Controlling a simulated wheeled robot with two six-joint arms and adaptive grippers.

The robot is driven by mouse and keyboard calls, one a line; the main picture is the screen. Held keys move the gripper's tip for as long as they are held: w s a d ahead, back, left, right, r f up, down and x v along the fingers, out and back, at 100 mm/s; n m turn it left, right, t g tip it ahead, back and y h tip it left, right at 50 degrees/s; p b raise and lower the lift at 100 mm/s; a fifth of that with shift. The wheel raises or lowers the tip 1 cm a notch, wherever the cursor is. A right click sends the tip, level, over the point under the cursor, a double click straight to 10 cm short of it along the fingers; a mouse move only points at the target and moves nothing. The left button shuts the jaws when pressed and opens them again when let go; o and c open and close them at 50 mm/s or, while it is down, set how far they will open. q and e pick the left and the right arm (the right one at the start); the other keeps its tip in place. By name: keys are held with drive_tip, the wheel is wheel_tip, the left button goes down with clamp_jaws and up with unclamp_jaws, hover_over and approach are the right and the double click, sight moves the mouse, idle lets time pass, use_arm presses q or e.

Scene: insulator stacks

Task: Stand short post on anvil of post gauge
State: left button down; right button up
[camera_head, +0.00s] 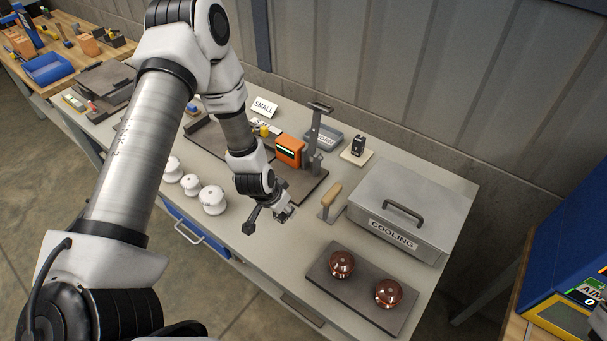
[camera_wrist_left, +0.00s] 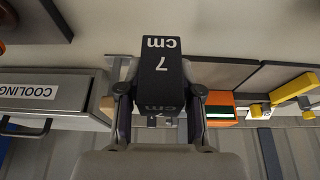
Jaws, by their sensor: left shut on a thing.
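My left gripper (camera_head: 268,217) is shut on a dark post marked "7 cm" (camera_wrist_left: 160,62), which sits between the two fingers in the left wrist view. In the head view the gripper is over the front part of the bench, and the post is mostly hidden there. The orange box also shows in the left wrist view (camera_wrist_left: 221,107). I cannot make out the anvil clearly.
A black block (camera_head: 358,145) stands on a pale pad behind the gauge. A metal COOLING box (camera_head: 410,190) is at the right. Brown insulators (camera_head: 342,263) sit on a dark plate at the front right. White insulators (camera_head: 213,200) stand left of the gripper. A SMALL sign (camera_head: 264,107) is behind.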

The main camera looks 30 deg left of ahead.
use_arm(q)
drive_tip(key=shift+w+a+r, duration=0.1)
drive_tip(key=shift+w+a, duration=0.1)
drive_tip(key=shift+a, duration=0.1)
drive_tip(key=w+a+p, duration=0.1)
drive_tip(key=w+a, duration=0.1)
drive_tip(key=w, duration=0.2)
approach(300, 182)
drive_tip(key=s+d+f+b, duration=0.1)
drive_tip(key=s+d+f, duration=0.1)
drive_tip(key=shift+s, duration=0.35)
drive_tip(key=w+b, duration=0.1)
drive_tip(key=b, duration=0.1)
drive_tip(key=w+a+b, duration=0.1)
drive_tip(key=b, duration=0.2)
drive_tip(key=w+f+b, duration=0.1)
drive_tip(key=w+b, duration=0.1)
drive_tip(key=b, duration=0.1)
drive_tip(key=shift+a, duration=0.4)
drive_tip(key=shift+w+r+b, duration=0.15)
drive_tip(key=shift+r+b, duration=0.05)
drive_tip(key=shift+b, duration=0.15)
drive_tip(key=b+x, duration=0.2)
drive_tip(key=shift+f, duration=0.8)
drive_tip(key=c, duration=0.8)
unclamp_jaws()
drive_tip(key=shift+r, duration=0.1)
drive_tip(key=shift+o, duration=0.2)
